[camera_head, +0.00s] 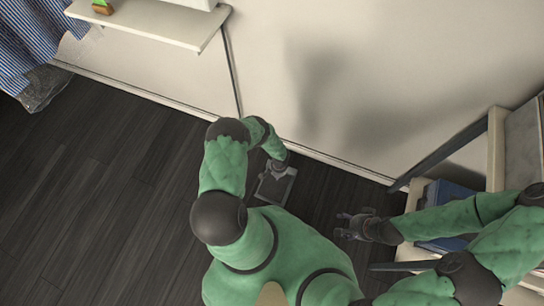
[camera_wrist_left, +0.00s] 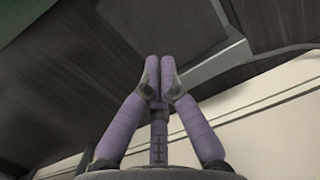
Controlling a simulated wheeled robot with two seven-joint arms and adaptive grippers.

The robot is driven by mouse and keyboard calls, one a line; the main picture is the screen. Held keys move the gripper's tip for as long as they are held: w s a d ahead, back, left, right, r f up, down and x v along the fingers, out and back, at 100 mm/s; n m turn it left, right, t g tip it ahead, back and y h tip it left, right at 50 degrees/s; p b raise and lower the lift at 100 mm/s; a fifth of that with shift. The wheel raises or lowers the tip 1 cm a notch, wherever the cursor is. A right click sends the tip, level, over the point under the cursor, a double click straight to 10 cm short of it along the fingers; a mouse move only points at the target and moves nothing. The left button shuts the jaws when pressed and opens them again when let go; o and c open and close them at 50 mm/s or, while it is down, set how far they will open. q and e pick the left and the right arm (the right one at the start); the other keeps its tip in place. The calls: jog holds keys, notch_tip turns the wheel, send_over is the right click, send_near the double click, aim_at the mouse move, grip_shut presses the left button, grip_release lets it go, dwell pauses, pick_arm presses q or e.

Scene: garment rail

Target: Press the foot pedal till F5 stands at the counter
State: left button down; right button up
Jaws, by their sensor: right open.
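The foot pedal (camera_head: 274,189) is a dark flat plate with a lighter rim on the floor by the wall. In the left wrist view the pedal (camera_wrist_left: 190,32) fills the upper middle, just past my fingertips. My left gripper (camera_head: 277,168) reaches down at the pedal's wall-side edge. Its two purple fingers (camera_wrist_left: 160,65) are together with nothing visible between them. I cannot tell whether they touch the pedal. My right gripper (camera_head: 348,226) is open and empty, to the right of the pedal. No garment marked F5 and no counter can be made out.
A white shelf (camera_head: 150,20) juts from the wall at upper left, with a small green and orange thing on it. Blue striped cloth (camera_head: 35,38) hangs at far left above a clear bag (camera_head: 42,88). Shelving with a blue box (camera_head: 448,195) stands right. The left floor is clear.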

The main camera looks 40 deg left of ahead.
pick_arm(q)
jog(key=shift+r, duration=0.4)
dwell(0.3)
jog(key=d+r+t+h+p, duration=0.1)
jog(key=d+r+h+p, duration=0.1)
jog(key=d+r, duration=0.65)
jog(key=d+r+h+p, duration=0.2)
jog(key=d+r, duration=0.3)
jog(key=r, duration=0.6)
pick_arm(e)
notch_tip(320, 180, up, 7)
jog(key=p, duration=0.3)
jog(key=shift+r, duration=0.2)
pick_arm(q)
jog(key=s+d+r+n, duration=0.1)
jog(key=s+r, duration=0.4)
jog(key=r, duration=0.5)
jog(key=s+d+r, duration=0.2)
jog(key=s+r, duration=0.2)
jog(key=r, duration=0.6)
jog(key=shift+s+d+r+n+t, duration=0.3)
jog(key=shift+s+d+r+n, duration=0.05)
jog(key=shift+n, duration=0.05)
pick_arm(e)
jog(key=shift+c, duration=0.3)
